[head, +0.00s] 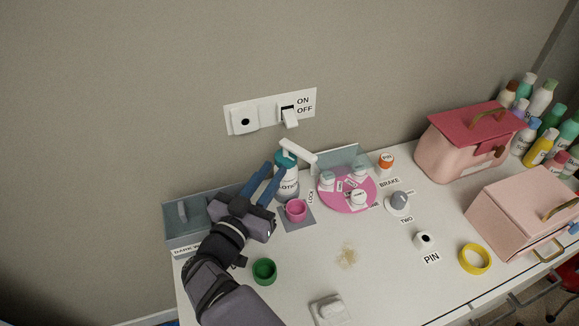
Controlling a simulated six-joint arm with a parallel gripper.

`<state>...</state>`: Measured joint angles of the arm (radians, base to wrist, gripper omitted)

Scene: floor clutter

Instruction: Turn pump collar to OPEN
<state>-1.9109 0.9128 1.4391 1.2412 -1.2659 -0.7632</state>
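The pump bottle (289,186) stands upright near the wall, with a teal collar (286,159) and a white pump head (298,151) whose spout points right and toward the viewer. Its label reads "LOTION", partly hidden. My gripper (275,169) has two blue fingers with a gap between them and looks open and empty. The fingertips are just left of the bottle, close to the collar; I cannot tell whether they touch it. No OPEN mark on the collar is readable from here.
A pink cup (296,210) on a grey mat stands just in front of the bottle. A pink round tray (328,200) with small jars is to its right. A green ring (264,270) lies near my arm. The table's front middle (385,285) is mostly clear.

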